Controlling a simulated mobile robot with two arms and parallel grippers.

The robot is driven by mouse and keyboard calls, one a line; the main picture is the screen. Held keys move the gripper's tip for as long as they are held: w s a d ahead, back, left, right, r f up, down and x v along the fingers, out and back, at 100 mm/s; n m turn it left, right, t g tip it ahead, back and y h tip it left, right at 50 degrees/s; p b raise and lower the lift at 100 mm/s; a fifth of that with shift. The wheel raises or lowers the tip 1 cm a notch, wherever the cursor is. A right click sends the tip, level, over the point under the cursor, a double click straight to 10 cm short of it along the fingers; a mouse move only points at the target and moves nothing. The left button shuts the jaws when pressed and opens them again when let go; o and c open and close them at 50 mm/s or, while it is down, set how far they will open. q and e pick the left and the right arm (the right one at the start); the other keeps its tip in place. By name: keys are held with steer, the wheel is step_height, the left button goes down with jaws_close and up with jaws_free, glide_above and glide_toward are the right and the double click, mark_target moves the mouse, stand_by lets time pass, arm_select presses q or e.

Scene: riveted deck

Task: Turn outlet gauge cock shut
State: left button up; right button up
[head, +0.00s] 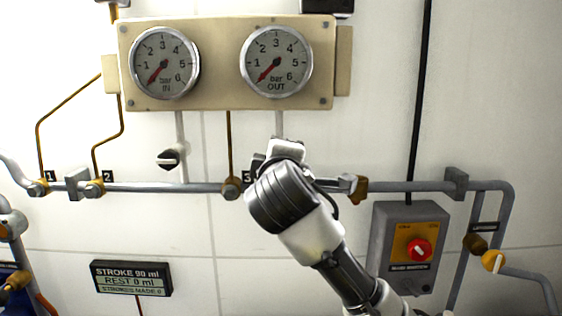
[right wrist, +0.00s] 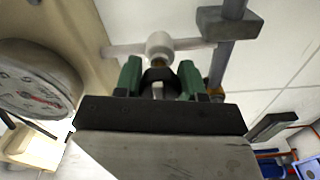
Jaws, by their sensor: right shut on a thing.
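The outlet gauge (head: 276,62), marked OUT, is on the beige panel, with its red needle at the low end of the scale. Its stem runs down behind my right gripper (head: 277,154), which hides the outlet gauge cock in the head view. In the right wrist view the cock's pale round body (right wrist: 159,44) sits on the stem. Its dark handle (right wrist: 158,75) is between the green fingers of my right gripper (right wrist: 160,80), which is shut on it. The handle's exact angle is hard to tell. My left gripper is not in view.
The inlet gauge (head: 165,63) and its cock (head: 170,158) are to the left. A horizontal pipe (head: 205,188) runs just below the gripper. A grey switch box (head: 405,235) with a red knob stands right of my arm. A stroke display (head: 131,278) is at lower left.

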steer(key=shift+f, duration=0.1)
stand_by(0.3)
steer(key=o, duration=0.9)
steer(key=s+b, duration=0.3)
steer(key=s, duration=0.8)
steer(key=shift+b, duration=0.35)
steer(key=shift+w, duration=0.1)
